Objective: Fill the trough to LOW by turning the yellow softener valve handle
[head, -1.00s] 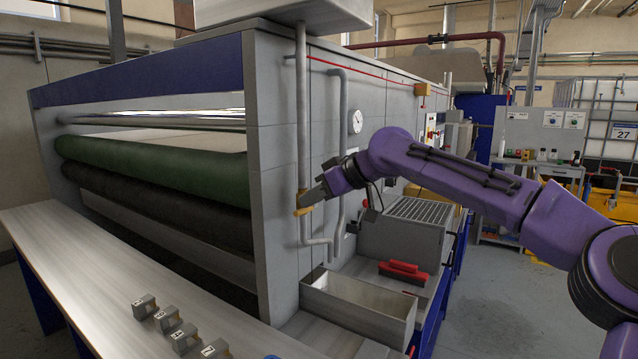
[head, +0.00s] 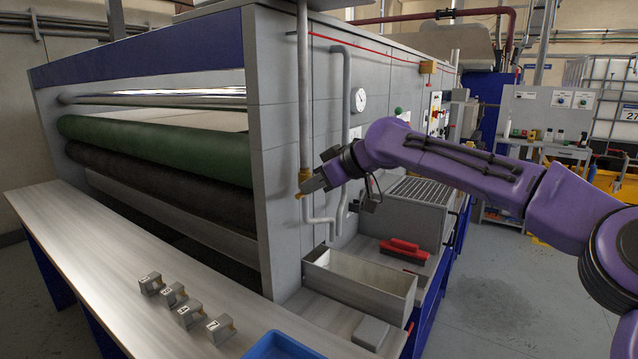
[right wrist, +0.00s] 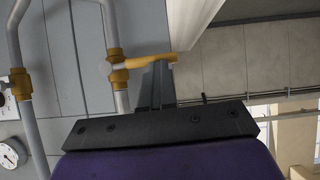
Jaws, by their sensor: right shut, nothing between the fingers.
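The yellow valve handle (head: 303,180) sits on the vertical grey pipe at the front of the machine's side panel. In the right wrist view the handle (right wrist: 145,60) sticks out sideways from its brass-yellow fitting on the pipe. My right gripper (head: 312,186) is shut and empty. Its fingertips are right at the handle and seem to touch it; the exact contact is hard to tell. An open-topped metal trough (head: 385,303) stands below the pipes. I cannot make out its liquid level or a LOW mark. My left gripper is not in view.
A second grey pipe (head: 345,120) runs beside the valve pipe, with a round gauge (head: 360,100) to its right. A red-handled brush (head: 404,251) lies behind the trough. Several numbered metal blocks (head: 189,315) and a blue tray (head: 282,347) are on the front table.

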